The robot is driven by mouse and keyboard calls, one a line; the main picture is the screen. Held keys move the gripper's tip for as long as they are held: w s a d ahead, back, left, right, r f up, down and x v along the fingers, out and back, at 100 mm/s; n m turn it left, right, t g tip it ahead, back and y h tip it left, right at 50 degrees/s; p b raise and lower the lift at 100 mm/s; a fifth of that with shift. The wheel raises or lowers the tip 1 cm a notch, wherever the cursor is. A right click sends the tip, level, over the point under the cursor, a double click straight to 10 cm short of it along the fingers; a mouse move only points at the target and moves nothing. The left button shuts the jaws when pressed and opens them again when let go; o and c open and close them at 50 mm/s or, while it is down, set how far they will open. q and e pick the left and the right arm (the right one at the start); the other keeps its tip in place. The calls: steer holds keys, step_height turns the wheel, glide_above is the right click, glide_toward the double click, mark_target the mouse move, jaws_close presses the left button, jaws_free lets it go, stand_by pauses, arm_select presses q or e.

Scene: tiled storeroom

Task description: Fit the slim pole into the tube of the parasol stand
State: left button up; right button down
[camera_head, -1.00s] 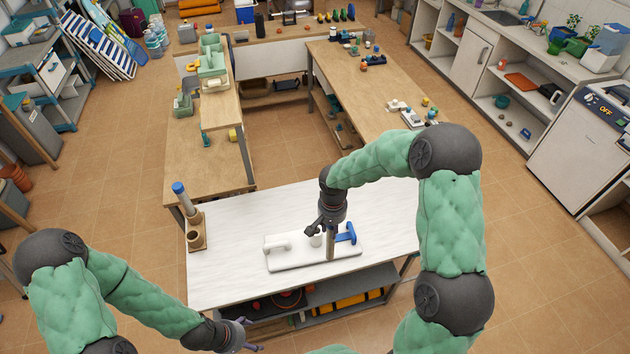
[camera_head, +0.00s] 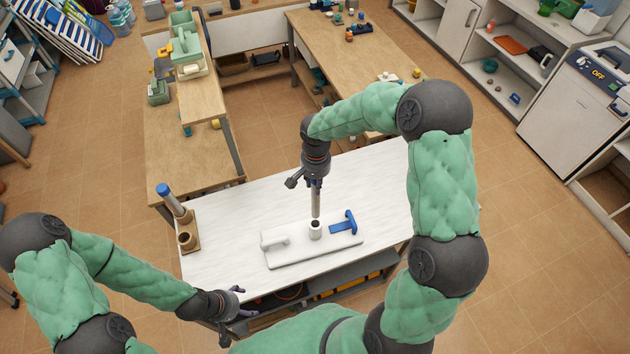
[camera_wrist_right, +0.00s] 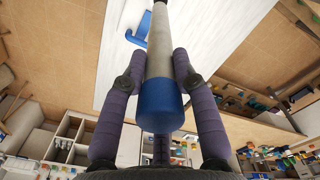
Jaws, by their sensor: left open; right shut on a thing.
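My right gripper (camera_head: 315,183) is shut on a slim grey pole (camera_head: 316,203), which hangs about upright. In the right wrist view the pole (camera_wrist_right: 155,55) has a blue cap near the palm and lies between both fingers. The parasol stand (camera_head: 295,255) is a white slab on the table, with a short white tube (camera_head: 315,233), a white handle and a blue T-shaped piece. The pole's lower end is at or just above the tube's dark mouth; I cannot tell whether it is inside. My left gripper (camera_head: 240,303) is open and empty at the table's front edge.
A wooden holder (camera_head: 190,243) at the table's left edge has a second blue-capped pole (camera_head: 174,199) leaning in it and one empty socket. The white tabletop (camera_head: 240,215) is otherwise clear. Wooden benches (camera_head: 190,150) stand behind.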

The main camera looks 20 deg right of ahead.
mark_target(316, 197)
steer(key=shift+w+f, duration=0.1)
steer(key=shift+w, duration=0.15)
steer(key=shift+f+b, duration=2.85)
steer(key=shift+s+b, duration=0.1)
steer(key=shift+b, duration=0.55)
